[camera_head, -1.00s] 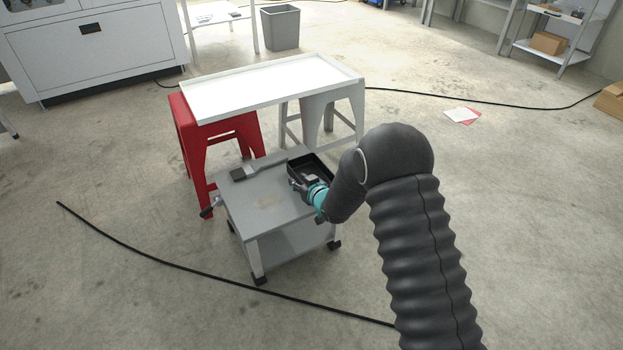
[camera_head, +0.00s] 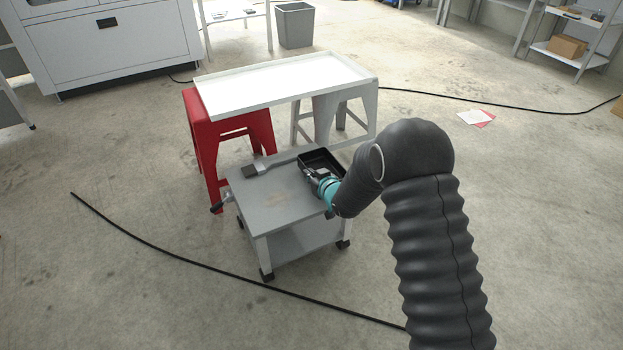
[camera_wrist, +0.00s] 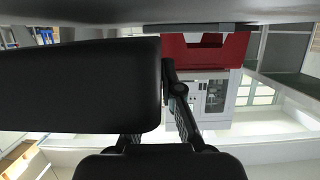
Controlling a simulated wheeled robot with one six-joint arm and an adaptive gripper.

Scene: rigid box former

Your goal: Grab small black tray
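The small black tray (camera_head: 334,172) is a shallow open box at the back right corner of the grey cart's top. My gripper (camera_head: 312,176) is at the tray's near left side in the head view, overlapping its rim. In the wrist view a large black slab (camera_wrist: 80,85), apparently the tray seen close up, fills the left. One finger of my gripper (camera_wrist: 170,85) shows against the slab's right end; the other is mostly hidden behind the slab. Whether the fingers are closed on the tray wall cannot be made out.
The grey wheeled cart (camera_head: 272,196) also bears a flat brush-like tool (camera_head: 262,165). Behind it, a white-topped bench (camera_head: 285,83) stands on a red stool (camera_head: 205,140) and a grey one. A black cable (camera_head: 185,255) crosses the floor in front.

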